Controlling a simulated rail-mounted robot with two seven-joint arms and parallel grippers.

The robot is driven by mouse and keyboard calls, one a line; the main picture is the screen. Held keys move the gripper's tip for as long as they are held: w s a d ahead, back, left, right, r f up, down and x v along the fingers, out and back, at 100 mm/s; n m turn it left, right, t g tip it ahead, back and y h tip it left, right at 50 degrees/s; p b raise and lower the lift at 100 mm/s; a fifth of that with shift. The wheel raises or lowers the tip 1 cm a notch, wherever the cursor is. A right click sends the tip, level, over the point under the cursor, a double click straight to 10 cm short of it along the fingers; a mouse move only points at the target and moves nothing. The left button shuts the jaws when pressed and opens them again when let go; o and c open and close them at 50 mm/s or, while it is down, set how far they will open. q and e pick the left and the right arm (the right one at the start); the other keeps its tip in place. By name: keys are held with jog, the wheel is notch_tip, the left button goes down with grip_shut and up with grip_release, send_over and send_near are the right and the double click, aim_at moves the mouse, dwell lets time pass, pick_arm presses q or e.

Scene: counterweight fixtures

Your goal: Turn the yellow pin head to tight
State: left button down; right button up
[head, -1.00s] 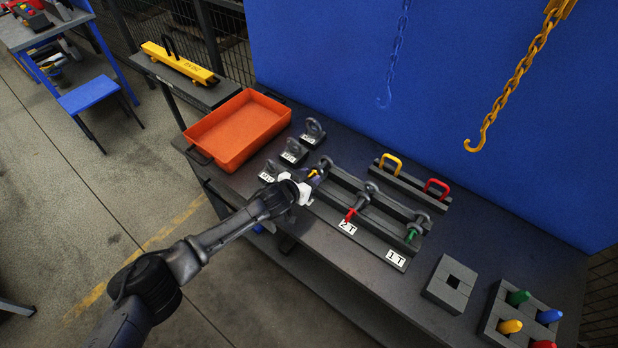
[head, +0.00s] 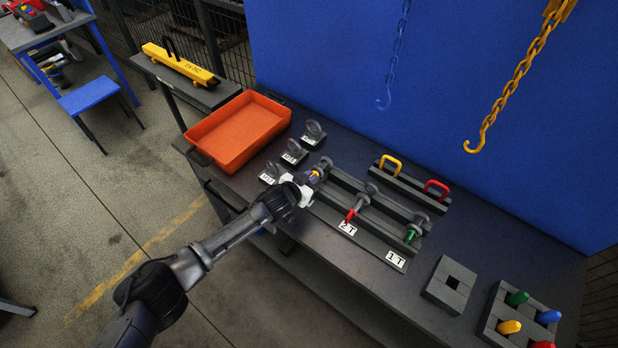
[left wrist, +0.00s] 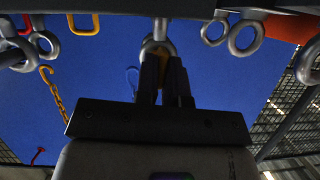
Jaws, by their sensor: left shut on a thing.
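My left gripper (head: 312,182) is at the left end of the dark shackle rack (head: 367,262) in the head view. It is shut on the yellow pin head (head: 315,174), which is mostly hidden by the fingers. In the left wrist view, the two dark fingers (left wrist: 165,78) close around the yellow head (left wrist: 161,53), in front of a grey shackle (left wrist: 158,38). How tight the pin sits cannot be told. My right gripper is not in view.
Shackles with a red pin (head: 350,214) and a green pin (head: 410,236) sit to the right on the rack. Loose shackles on labelled blocks (head: 292,152) and an orange tray (head: 238,131) lie to the left. A yellow chain hook (head: 480,140) hangs at the right.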

pick_arm(q)
jog(key=shift+s+d+f+m+y, duration=0.15)
jog(key=shift+m+y, duration=0.25)
jog(key=shift+m, duration=0.4)
jog(key=shift+m+t+y, duration=0.5)
jog(key=shift+m+t, duration=0.3)
jog(key=shift+m, duration=0.3)
jog(key=c, duration=1.2)
grip_release()
jog(key=shift+s+a+r, duration=0.2)
jog(key=shift+s+r, duration=0.05)
jog(key=shift+s, duration=0.15)
jog(key=p+v, duration=0.2)
jog(key=v, duration=1)
jog(key=shift+s, duration=0.45)
